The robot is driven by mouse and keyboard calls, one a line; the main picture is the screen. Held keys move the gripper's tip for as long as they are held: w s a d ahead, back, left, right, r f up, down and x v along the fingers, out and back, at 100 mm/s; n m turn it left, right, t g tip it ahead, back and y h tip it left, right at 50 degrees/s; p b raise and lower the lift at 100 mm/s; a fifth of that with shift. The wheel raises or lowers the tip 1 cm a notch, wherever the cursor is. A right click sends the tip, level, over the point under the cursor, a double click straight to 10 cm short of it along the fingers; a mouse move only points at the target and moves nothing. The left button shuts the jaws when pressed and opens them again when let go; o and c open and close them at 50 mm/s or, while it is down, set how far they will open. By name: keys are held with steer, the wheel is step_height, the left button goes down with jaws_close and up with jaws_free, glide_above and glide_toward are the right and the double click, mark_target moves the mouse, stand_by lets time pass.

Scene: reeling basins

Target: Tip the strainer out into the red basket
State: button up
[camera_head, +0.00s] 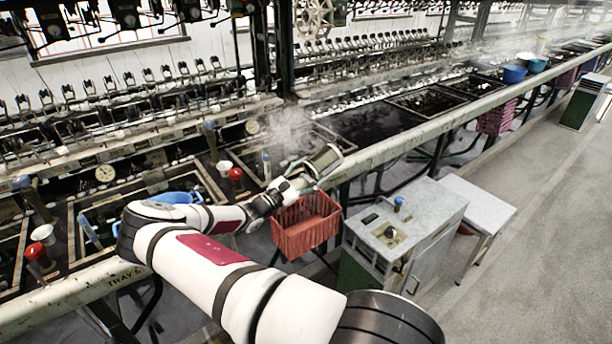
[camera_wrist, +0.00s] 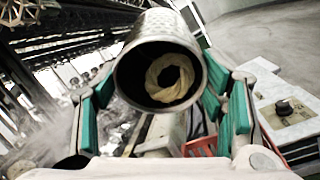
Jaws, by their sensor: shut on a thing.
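The strainer (camera_wrist: 140,72) is a grey perforated metal cylinder, held between the green-padded fingers of my gripper (camera_wrist: 165,105) in the wrist view. Its open mouth faces the wrist camera, and a pale yellowish ring-shaped thing (camera_wrist: 187,86) lies inside. In the head view the strainer (camera_head: 326,160) is tilted at the end of my arm, by the long rail. My gripper (camera_head: 300,184) is shut on it, above the red basket (camera_head: 305,226). The basket hangs on the near side of the rail and looks empty. A bit of its red edge (camera_wrist: 203,144) shows in the wrist view.
A grey cabinet (camera_head: 405,225) with a knob on top stands right of the basket, with a white table (camera_head: 478,205) beside it. Steaming dark basins (camera_head: 375,123) run behind the rail (camera_head: 400,138). A blue bowl (camera_head: 514,74) and a pink basket (camera_head: 496,118) are farther off.

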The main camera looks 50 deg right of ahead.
steer(key=shift+w+f+h+b, duration=0.1)
steer(key=shift+f+h+b, duration=0.05)
steer(key=shift+h+b, duration=1.25)
steer(key=shift+h, duration=0.1)
